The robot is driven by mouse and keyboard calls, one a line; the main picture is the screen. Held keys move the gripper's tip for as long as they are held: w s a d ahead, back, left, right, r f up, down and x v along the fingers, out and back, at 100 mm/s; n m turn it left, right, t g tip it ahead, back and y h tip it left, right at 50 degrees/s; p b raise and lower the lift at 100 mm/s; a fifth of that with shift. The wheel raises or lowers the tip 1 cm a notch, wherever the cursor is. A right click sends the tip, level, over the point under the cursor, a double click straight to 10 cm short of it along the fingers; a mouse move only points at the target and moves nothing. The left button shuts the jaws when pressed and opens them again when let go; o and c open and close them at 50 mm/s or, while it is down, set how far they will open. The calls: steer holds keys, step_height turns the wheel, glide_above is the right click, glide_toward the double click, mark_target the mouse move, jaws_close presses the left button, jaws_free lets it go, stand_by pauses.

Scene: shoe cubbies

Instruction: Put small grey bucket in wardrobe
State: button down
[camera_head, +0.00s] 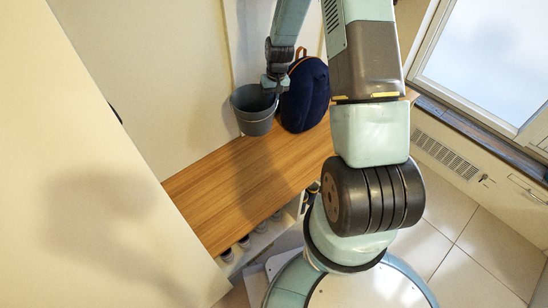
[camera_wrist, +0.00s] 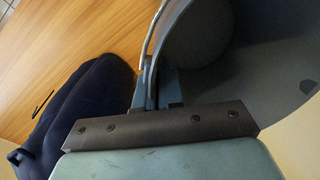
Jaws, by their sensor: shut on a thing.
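The small grey bucket (camera_head: 254,112) is at the back of the wooden bench top in the head view, upright and close to the wall. Its shadow falls on the wood; I cannot tell whether its base touches the bench. My gripper (camera_head: 275,84) is at the bucket's right rim, shut on it. In the wrist view, my fingers (camera_wrist: 160,88) pinch the rim of the bucket (camera_wrist: 235,60), whose open inside fills the upper right. No wardrobe can be made out for sure; a plain pale panel (camera_head: 75,190) stands at the left of the head view.
A dark blue backpack (camera_head: 305,95) stands right beside the bucket; it also shows in the wrist view (camera_wrist: 75,120). The wooden bench top (camera_head: 235,185) is clear in front. Shoes (camera_head: 244,241) sit in cubbies below. A window and radiator are at the right.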

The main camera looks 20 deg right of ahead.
steer(key=shift+a, duration=0.15)
steer(key=s+d+f+m, duration=0.25)
steer(key=s+d, duration=0.25)
steer(key=s, duration=0.3)
steer(key=s+d+f+m+t, duration=0.1)
steer(key=s+d+f+m, duration=0.1)
steer(key=s+d+m, duration=0.45)
steer(key=s+d+f, duration=0.2)
steer(key=s+d, duration=0.2)
steer(key=s, duration=0.5)
steer(key=w+a+f, duration=0.3)
steer(key=w+f, duration=0.9)
steer(key=w, duration=0.1)
steer(key=shift+w+a+f, duration=0.2)
steer(key=shift+a+f, duration=0.05)
steer(key=shift+f, duration=0.15)
steer(key=shift+m, duration=0.3)
steer(key=c, duration=1.3)
jaws_free()
steer(key=shift+o, duration=0.2)
